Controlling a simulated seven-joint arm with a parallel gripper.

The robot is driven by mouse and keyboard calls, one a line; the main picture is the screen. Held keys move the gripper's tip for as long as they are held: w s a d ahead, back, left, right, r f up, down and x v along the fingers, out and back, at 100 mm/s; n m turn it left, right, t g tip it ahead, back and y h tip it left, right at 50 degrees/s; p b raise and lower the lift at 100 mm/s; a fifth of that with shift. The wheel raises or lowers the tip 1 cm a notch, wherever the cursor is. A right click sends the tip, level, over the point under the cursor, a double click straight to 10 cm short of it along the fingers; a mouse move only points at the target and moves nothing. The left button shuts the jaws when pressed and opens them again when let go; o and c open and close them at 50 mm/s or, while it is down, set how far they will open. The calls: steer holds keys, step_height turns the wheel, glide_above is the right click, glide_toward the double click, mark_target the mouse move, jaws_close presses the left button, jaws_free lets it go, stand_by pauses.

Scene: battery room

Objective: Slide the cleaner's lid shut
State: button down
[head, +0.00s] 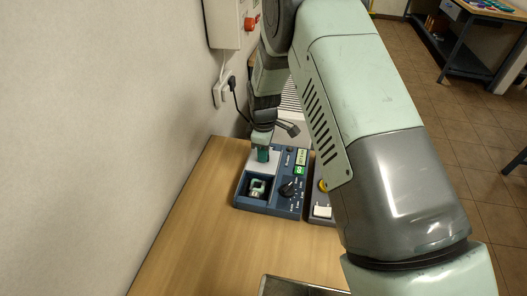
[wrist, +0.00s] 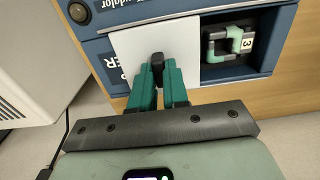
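The cleaner (head: 272,206) is a blue box on the wooden bench, with a dial and a small lit green display. Its lid (head: 271,168) is a flat white plate with a black knob (wrist: 157,60). The lid stands partly open, leaving a square well uncovered. My gripper (wrist: 159,72) has green fingers closed around the knob, one on each side. In the head view the knob is hidden behind my gripper (head: 263,153).
A second device (head: 321,211) with a yellow-ringed button stands close to the right of the cleaner. The wall with a socket (head: 223,92) and black plug is near my gripper. The bench (head: 205,225) is clear at the front left. A dark-edged tray (head: 290,287) lies at the front.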

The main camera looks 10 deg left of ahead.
steer(key=shift+s, duration=0.1)
steer(key=s, duration=1)
steer(key=c, duration=1.3)
jaws_free()
steer(key=shift+o, duration=0.9)
steer(key=shift+w, duration=0.1)
steer(key=shift+w+r, duration=0.1)
steer(key=shift+r, duration=0.2)
step_height(320, 180, up, 10)
